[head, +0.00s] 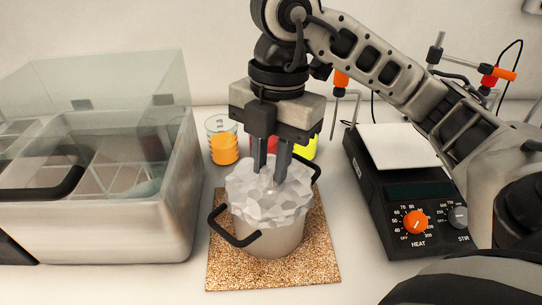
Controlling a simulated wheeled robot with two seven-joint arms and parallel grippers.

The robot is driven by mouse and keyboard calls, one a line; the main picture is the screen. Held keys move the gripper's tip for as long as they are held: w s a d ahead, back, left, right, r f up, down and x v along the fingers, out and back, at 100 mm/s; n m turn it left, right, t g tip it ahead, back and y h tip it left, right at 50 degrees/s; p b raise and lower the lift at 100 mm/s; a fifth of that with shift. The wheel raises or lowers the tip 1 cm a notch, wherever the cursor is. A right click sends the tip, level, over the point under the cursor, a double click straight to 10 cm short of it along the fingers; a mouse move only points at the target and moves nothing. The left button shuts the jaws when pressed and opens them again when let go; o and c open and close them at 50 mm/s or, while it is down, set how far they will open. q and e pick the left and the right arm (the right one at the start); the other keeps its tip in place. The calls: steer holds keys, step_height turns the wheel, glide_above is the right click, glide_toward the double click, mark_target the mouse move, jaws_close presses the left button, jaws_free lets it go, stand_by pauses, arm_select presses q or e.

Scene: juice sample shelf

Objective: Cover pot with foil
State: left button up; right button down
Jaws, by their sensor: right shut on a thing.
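The pot (268,238) stands on a speckled cork mat (230,275) in the middle of the head view, a dark handle on each side. Crumpled pale foil (262,208) lies over the pot's top, its edge hanging a little over the rim. My right gripper (271,177) points straight down above the pot, its fingertips at the foil. It is shut on the foil. The pot's opening is hidden under the foil. My left gripper is not in view.
A glass-lidded metal container (150,225) fills the left. A hot plate (400,215) stands right of the pot. Behind the pot are a beaker of orange juice (223,148) and partly hidden red and yellow ones. A bare table strip lies between mat and hot plate.

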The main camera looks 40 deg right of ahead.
steer(key=c, duration=1.2)
jaws_free()
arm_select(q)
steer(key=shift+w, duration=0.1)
arm_select(e)
steer(key=shift+o, duration=0.2)
arm_select(q)
steer(key=p, duration=0.2)
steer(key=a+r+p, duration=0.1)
steer(key=p, duration=0.1)
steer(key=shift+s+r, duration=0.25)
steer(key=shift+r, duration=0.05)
arm_select(e)
step_height(320, 180, up, 16)
steer(key=d, duration=0.2)
steer(key=shift+w, duration=0.35)
steer(key=shift+f, duration=0.15)
